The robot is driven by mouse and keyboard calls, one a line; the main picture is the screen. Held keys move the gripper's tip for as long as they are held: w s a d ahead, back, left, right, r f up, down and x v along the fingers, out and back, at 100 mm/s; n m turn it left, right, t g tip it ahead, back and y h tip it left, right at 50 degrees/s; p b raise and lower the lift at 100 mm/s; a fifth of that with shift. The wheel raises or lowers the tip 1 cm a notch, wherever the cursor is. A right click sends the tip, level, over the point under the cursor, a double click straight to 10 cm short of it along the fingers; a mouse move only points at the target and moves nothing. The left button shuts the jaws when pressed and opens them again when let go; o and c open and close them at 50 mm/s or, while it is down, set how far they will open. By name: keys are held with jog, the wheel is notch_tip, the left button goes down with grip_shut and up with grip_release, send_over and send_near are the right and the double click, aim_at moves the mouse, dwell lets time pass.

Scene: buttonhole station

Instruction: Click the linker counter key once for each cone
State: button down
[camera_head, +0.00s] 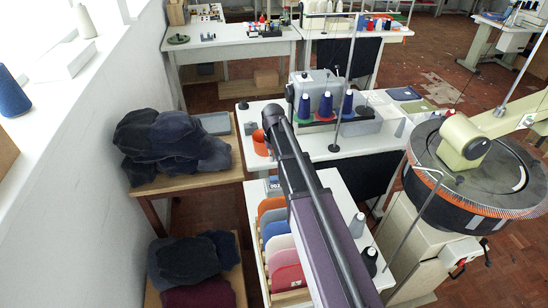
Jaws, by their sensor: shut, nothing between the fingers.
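A small unit with a dark display that seems to read 002 (276,186) stands on the white table beside my arm; it may be the counter, and its key is too small to make out. The round linker (480,165) with an orange-edged dial is at the right. Three dark blue cones (304,107) stand on red and green bases by the grey machine. Grey cones (357,225) stand right of my arm, one above a dark cone (370,259). My arm crosses the middle of the view and covers part of the near table; my gripper is not visible.
Coloured panels (284,252) stand in a wooden rack left of my arm. Dark folded garments (170,140) lie on wooden tables at the left. An orange cup (260,143) sits at the white table's edge. A thin metal stand (335,120) rises by the cones.

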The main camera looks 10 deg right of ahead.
aim_at(274, 178)
jog(key=shift+f+b, duration=4.1)
jog(key=shift+f, duration=0.3)
jog(key=shift+f+b, duration=0.7)
jog(key=shift+f, duration=0.05)
jog(key=shift+s+f+b, duration=0.15)
jog(key=shift+f+b, duration=0.05)
jog(key=shift+b, duration=0.2)
jog(key=shift+r, duration=0.1)
notch_tip(274, 178, up, 7)
jog(key=p, duration=0.7)
notch_tip(274, 178, up, 7)
jog(key=p, duration=0.7)
jog(key=shift+p, duration=0.3)
